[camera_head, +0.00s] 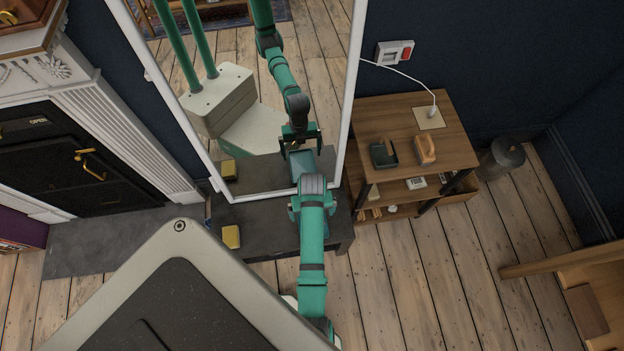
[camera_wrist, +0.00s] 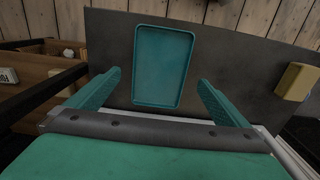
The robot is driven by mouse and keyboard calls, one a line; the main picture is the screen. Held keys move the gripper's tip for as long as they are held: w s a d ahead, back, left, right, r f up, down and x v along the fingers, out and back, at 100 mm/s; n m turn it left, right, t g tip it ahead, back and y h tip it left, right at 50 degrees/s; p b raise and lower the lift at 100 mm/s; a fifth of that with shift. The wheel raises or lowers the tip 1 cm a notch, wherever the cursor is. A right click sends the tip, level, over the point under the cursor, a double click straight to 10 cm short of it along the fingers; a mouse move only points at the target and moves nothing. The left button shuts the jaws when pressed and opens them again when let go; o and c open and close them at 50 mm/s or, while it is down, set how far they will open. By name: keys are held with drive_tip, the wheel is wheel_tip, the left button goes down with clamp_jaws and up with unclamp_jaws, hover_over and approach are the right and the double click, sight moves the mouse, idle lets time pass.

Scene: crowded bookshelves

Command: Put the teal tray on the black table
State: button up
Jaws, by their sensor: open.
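The teal tray (camera_wrist: 162,62) is a shallow rectangle with a raised rim and looks empty. In the wrist view it appears to lie flat on the black table (camera_wrist: 112,45). My gripper (camera_wrist: 158,97) is open, with one teal finger on each side of the tray's near end. Neither finger appears to grip it. In the head view, the black table (camera_head: 265,222) stands below the mirror. My arm hides the tray itself there, with a teal shape beside the gripper in the reflection.
A yellow block (camera_head: 231,237) sits on the table, left of my arm. A large white-framed mirror (camera_head: 353,75) rises behind the table. A wooden shelf unit (camera_head: 440,135) with small items stands close on the right.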

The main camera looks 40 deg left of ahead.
wheel_tip(320, 180, up, 6)
drive_tip(key=w+d+m+t, duration=0.1)
drive_tip(key=w+d+t, duration=0.2)
drive_tip(key=d, duration=0.7)
drive_tip(key=w+d+m+t, duration=0.1)
drive_tip(key=w+d+t, duration=0.15)
drive_tip(key=d, duration=0.75)
drive_tip(key=s+d+r+m+t+y, duration=0.1)
drive_tip(key=s+d+r+m+t, duration=0.1)
drive_tip(key=s+d+r+t, duration=0.35)
drive_tip(key=s+a+r+m+t, duration=0.1)
drive_tip(key=s+r+m+t, duration=0.1)
drive_tip(key=s+r, duration=0.6)
drive_tip(key=s+r+m+t+h, duration=0.1)
drive_tip(key=s+r+m+t, duration=0.1)
drive_tip(key=s+r+m, duration=0.2)
drive_tip(key=s+r, duration=0.3)
drive_tip(key=r, duration=0.5)
drive_tip(key=shift+s+a+r, duration=0.35)
